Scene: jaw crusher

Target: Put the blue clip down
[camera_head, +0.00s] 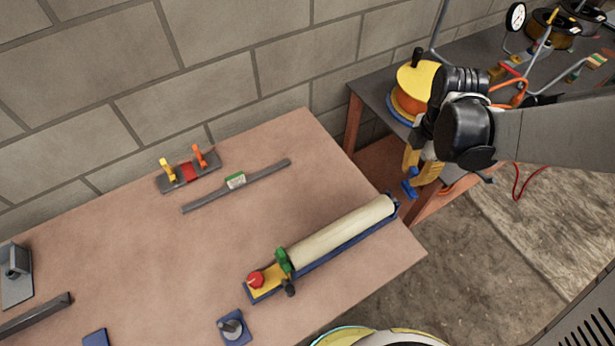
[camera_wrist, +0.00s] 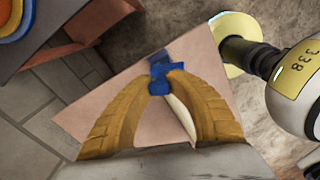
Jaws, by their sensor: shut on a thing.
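The blue clip (camera_head: 411,187) is in my gripper (camera_head: 420,172), just off the right end of the pinkish table (camera_head: 205,245) in the head view. In the wrist view my gripper's yellow fingers (camera_wrist: 163,74) close on the blue clip (camera_wrist: 159,86). The clip hangs at the fingertips, with the table corner (camera_wrist: 85,118) behind it. Part of the clip is hidden by the fingers. Its exact height above the table is hard to tell.
A cream roller (camera_head: 340,231) on a blue and yellow base lies near the table's right edge. A grey bar (camera_head: 265,173) and a plate with coloured clamps (camera_head: 188,172) lie farther back. Free table lies left of the roller. A dark bench (camera_head: 385,82) stands behind right.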

